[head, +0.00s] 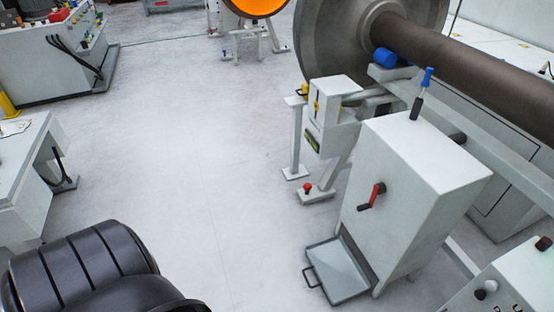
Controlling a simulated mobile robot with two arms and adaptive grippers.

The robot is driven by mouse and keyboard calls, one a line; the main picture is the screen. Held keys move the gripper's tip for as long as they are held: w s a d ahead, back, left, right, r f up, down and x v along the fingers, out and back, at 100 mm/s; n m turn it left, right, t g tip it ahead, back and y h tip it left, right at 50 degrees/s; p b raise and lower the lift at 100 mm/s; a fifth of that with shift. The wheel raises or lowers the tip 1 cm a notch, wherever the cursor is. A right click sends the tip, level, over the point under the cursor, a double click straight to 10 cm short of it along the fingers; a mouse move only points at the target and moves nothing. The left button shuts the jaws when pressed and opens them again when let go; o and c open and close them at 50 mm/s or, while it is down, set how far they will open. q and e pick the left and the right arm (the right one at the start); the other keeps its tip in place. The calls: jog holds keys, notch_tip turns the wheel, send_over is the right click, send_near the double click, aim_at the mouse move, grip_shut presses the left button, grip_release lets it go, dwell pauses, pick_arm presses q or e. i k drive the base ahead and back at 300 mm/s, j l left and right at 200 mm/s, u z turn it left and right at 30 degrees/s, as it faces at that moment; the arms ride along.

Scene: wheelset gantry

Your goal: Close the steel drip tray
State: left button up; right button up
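The steel drip tray (338,269) is a shallow grey tray near the floor at the lower right of the head view. It sticks out from the bottom of a white cabinet (388,225), so it stands open. A dark handle (309,277) is on its left, outer edge. Its inside looks empty. Neither of my grippers shows in the view. A black ribbed part of my own arm fills the lower left corner.
A crank with a red grip (371,196) is on the cabinet's front, above the tray. A white stand with a red knob (307,188) is behind the tray. A large wheelset (465,65) lies behind the cabinet. The floor (200,190) left of the tray is clear.

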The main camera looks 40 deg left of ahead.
aim_at(330, 270)
jog(key=u, duration=0.8)
